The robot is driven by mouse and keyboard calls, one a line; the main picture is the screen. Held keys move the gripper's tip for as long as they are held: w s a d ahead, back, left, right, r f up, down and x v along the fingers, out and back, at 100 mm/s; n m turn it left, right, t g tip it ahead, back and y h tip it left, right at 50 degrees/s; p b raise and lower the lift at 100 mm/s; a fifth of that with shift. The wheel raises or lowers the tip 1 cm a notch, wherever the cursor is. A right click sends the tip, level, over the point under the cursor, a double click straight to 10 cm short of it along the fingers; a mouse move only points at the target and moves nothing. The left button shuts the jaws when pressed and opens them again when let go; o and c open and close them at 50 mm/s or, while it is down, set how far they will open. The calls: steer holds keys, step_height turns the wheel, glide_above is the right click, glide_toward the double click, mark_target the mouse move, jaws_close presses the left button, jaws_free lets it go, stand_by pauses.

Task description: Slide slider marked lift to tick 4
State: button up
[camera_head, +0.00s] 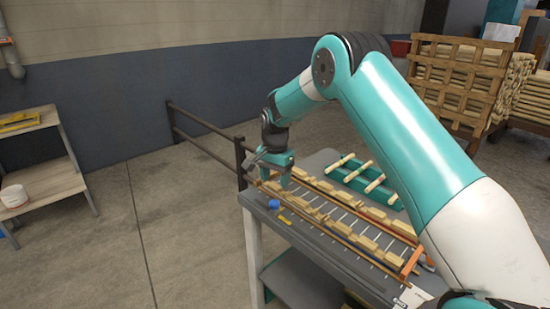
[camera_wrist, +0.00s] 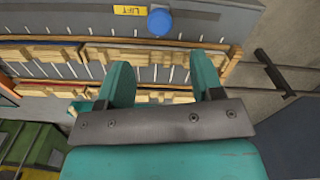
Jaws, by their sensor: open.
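The slider is a round blue knob (camera_wrist: 160,20) at the table's front edge, beside a yellow label reading LIFT (camera_wrist: 130,10) in the wrist view. In the head view the blue knob (camera_head: 274,204) sits at the near left corner of the grey table. My gripper (camera_head: 276,178) hangs above the wooden rails, behind the knob and apart from it. In the wrist view my gripper (camera_wrist: 165,75) shows two teal fingers spread with a gap and nothing between them. The tick marks by the knob are too small to read.
A dark railing (camera_head: 240,165) rises close to the table's left end. Open floor lies to the left.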

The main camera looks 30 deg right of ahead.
step_height(320, 180, up, 9)
steer(key=b, duration=0.1)
stand_by(0.5)
steer(key=s+a+r+n+y, duration=0.1)
steer(key=s+a+r+n, duration=0.35)
steer(key=s, duration=0.45)
steer(key=s+a+r+n+y, duration=0.1)
steer(key=s+a+r+n, duration=0.4)
steer(key=s, duration=0.4)
steer(key=s+a+f+n+y, duration=0.1)
steer(key=s+a+n, duration=0.2)
steer(key=s, duration=0.7)
steer(key=s+a+f+n+y, duration=0.1)
steer(key=s+a+n, duration=0.2)
steer(key=s+n, duration=0.3)
steer(key=s, duration=0.4)
steer(key=shift+s, duration=0.4)
steer(key=shift+d, duration=0.1)
